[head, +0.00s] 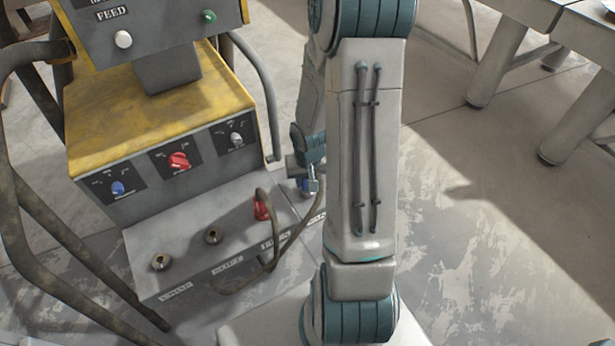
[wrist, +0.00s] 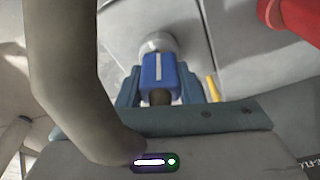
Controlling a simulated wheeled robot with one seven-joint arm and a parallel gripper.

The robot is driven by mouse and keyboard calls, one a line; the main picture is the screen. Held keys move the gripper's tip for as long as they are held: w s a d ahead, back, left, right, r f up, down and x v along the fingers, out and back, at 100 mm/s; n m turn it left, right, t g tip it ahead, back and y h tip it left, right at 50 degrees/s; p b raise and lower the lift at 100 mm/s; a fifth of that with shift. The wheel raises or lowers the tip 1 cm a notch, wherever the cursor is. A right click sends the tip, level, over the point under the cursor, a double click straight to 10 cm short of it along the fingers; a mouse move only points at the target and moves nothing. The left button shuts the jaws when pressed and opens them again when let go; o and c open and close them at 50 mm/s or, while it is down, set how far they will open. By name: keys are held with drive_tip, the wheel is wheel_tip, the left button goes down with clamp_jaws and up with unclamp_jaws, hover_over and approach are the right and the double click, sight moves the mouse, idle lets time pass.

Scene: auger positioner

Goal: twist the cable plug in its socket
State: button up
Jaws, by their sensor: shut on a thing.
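A blue cable plug (wrist: 160,68) with a white stripe sits at a pale round socket (wrist: 158,42) in the grey panel in the wrist view. My gripper (wrist: 160,84) is shut on the plug, one finger on each side. A brown cable end (wrist: 160,97) shows at the plug's near end. In the head view my gripper (head: 312,183) is at the right end of the machine's grey ledge, with a little of the blue plug (head: 304,185) showing. My arm hides part of that area, and the socket's inside is hidden.
A red plug (head: 261,208) with a looping cable (head: 272,240) stands just left of my gripper. Two brass sockets (head: 161,262) are further left. The yellow machine (head: 150,100) carries knobs behind the ledge. A thick brown cable or tube (wrist: 62,80) crosses close to the wrist camera.

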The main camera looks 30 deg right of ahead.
drive_tip(key=o, duration=1.1)
drive_tip(key=shift+o, duration=0.2)
wheel_tip(320, 180, up, 14)
drive_tip(key=s+p, duration=0.2)
drive_tip(key=p, duration=0.4)
drive_tip(key=shift+a+f, duration=0.15)
drive_tip(key=shift+a, duration=0.2)
drive_tip(key=s+a+r+n+p, duration=0.1)
drive_tip(key=s+a+r+p, duration=0.2)
drive_tip(key=r+p, duration=0.3)
drive_tip(key=s+a+r+n+p, duration=0.1)
drive_tip(key=s+a+r+p, duration=0.2)
drive_tip(key=r, duration=1.4)
drive_tip(key=s+a+r+n+t+p, duration=0.1)
drive_tip(key=s+a+r+p, duration=0.3)
drive_tip(key=r+p, duration=0.6)
wheel_tip(320, 180, up, 2)
drive_tip(key=shift+a+r+y, duration=0.2)
drive_tip(key=shift+a+y, duration=0.1)
drive_tip(key=shift+a, duration=0.5)
